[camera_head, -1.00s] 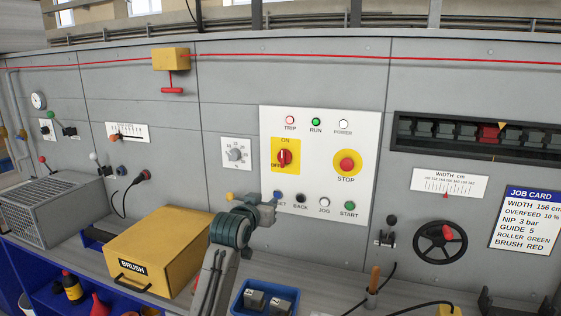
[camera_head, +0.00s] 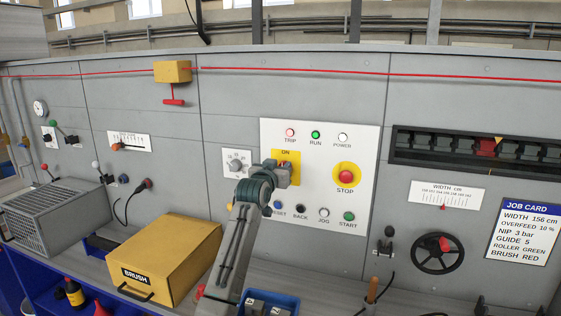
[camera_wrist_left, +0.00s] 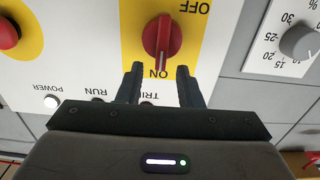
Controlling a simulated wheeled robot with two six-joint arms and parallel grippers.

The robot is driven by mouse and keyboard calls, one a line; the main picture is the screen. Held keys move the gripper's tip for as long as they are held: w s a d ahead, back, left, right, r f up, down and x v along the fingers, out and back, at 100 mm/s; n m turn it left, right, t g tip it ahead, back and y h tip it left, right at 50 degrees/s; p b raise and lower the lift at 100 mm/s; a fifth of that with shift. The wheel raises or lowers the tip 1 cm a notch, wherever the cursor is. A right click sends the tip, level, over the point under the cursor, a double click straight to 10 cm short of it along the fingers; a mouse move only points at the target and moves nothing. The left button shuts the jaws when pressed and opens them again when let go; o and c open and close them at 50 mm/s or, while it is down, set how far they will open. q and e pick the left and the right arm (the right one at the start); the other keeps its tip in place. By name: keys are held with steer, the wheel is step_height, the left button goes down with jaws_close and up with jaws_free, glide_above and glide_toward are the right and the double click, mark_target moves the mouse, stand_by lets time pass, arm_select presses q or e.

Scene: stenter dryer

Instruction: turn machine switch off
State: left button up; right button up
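The machine switch is a red rotary knob (camera_wrist_left: 162,38) on a yellow plate marked ON and OFF. In the left wrist view, which is upside down, its white mark points toward ON. In the head view the knob is mostly hidden behind my left gripper (camera_head: 285,172), and part of its yellow plate (camera_head: 294,156) shows. My left gripper also shows in the left wrist view (camera_wrist_left: 159,72); its two fingers are apart, with nothing between them, and the fingertips are just short of the knob near the ON label. My right gripper is not in view.
The red STOP button (camera_head: 346,177) is right of the switch. TRIP, RUN and POWER lamps sit above; several small buttons, with START (camera_head: 348,216), sit below. A dial (camera_head: 236,163) is at the left. A yellow BRUSH box (camera_head: 172,250) and a blue tray (camera_head: 284,300) stand below.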

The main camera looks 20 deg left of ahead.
arm_select(q)
steer(key=shift+w, duration=0.6)
jaws_close()
